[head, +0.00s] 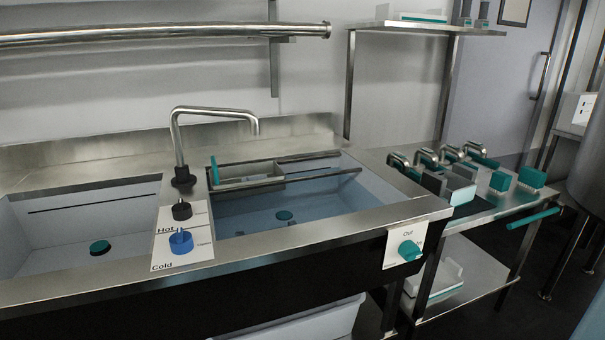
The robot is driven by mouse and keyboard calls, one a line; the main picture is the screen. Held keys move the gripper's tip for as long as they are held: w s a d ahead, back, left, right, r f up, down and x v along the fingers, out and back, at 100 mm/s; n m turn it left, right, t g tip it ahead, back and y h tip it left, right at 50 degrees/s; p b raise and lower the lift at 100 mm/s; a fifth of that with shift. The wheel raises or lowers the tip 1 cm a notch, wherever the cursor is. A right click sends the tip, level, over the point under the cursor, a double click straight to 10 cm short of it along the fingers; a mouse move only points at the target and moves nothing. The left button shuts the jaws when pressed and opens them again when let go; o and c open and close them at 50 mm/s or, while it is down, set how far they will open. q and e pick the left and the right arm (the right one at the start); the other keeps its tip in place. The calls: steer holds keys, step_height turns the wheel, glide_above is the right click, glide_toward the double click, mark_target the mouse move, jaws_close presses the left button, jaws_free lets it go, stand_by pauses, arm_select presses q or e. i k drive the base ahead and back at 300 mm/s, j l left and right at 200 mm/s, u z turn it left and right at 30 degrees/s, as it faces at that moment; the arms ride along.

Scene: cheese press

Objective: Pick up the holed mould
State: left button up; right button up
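I cannot make out a mould with holes for certain. Small grey box-shaped pieces (447,184) stand on the steel side table (490,208) at the right, and they are too small to tell whether they have holes. Neither of my grippers is in view.
A double steel sink has an empty left basin (70,235) and a right basin (320,200) with bluish water. A small tray (246,178) sits at the right basin's back left. The tap (178,140) rises between basins. Teal-handled tools and brushes (531,178) lie on the side table.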

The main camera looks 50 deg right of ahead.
mark_target(458, 187)
steer(key=z, duration=2.55)
steer(key=i+l+u, duration=0.1)
steer(key=u, duration=0.35)
steer(key=i+l+u, duration=0.1)
steer(key=u, duration=0.35)
steer(key=l+u, duration=0.2)
steer(key=u, duration=0.2)
steer(key=i+l+u, duration=0.1)
steer(key=u, duration=0.35)
steer(key=l, duration=0.1)
